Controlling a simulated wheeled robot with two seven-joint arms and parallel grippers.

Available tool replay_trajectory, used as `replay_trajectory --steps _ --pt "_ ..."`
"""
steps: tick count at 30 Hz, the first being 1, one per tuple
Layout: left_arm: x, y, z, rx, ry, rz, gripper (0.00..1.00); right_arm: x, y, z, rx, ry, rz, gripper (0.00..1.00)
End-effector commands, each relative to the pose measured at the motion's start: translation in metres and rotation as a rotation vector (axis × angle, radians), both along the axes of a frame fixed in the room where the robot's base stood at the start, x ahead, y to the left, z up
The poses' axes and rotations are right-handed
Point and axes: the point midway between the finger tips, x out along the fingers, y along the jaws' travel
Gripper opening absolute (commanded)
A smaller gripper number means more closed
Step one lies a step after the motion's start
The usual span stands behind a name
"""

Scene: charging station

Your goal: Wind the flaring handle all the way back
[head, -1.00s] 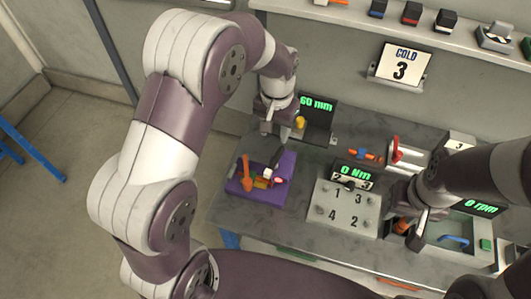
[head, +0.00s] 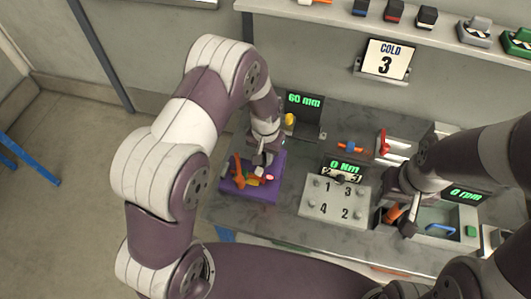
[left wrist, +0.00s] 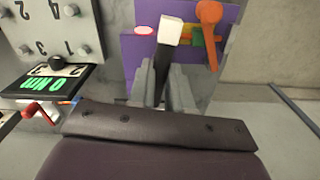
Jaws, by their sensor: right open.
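A purple fixture (head: 265,192) lies on the bench at the left and carries an orange handle (head: 238,172) with a rounded end. The orange handle also shows in the left wrist view (left wrist: 209,30). A dark bar with a white block-shaped end (left wrist: 171,30) stands over the fixture beside it. I cannot tell which of these is the flaring handle. My left gripper (head: 260,160) is low over the fixture. In the left wrist view its grey fingers (left wrist: 163,92) lie on both sides of the dark bar; whether they press on it is unclear. My right gripper (head: 400,215) is open near an orange part.
A grey numbered plate (head: 333,205) and a 0 Nm display (head: 345,167) sit right of the fixture. A 60 mm display (head: 304,102) stands behind it. A tray with a blue handle (head: 440,229) is at the right. Bare bench lies in front of the numbered plate.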

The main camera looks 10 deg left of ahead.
Motion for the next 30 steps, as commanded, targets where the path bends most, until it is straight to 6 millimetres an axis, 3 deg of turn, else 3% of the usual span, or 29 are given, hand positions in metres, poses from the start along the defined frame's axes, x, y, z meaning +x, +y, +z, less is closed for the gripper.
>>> replay_trajectory --steps 14,30 --pt "0.000 0.000 0.000 0.000 0.000 0.064 0.00 0.000 0.000 -0.002 0.000 0.000 0.000 0.43" --pt "0.001 0.000 0.000 0.000 -0.002 0.519 0.00 0.000 0.000 -0.012 0.000 0.000 0.000 0.43"
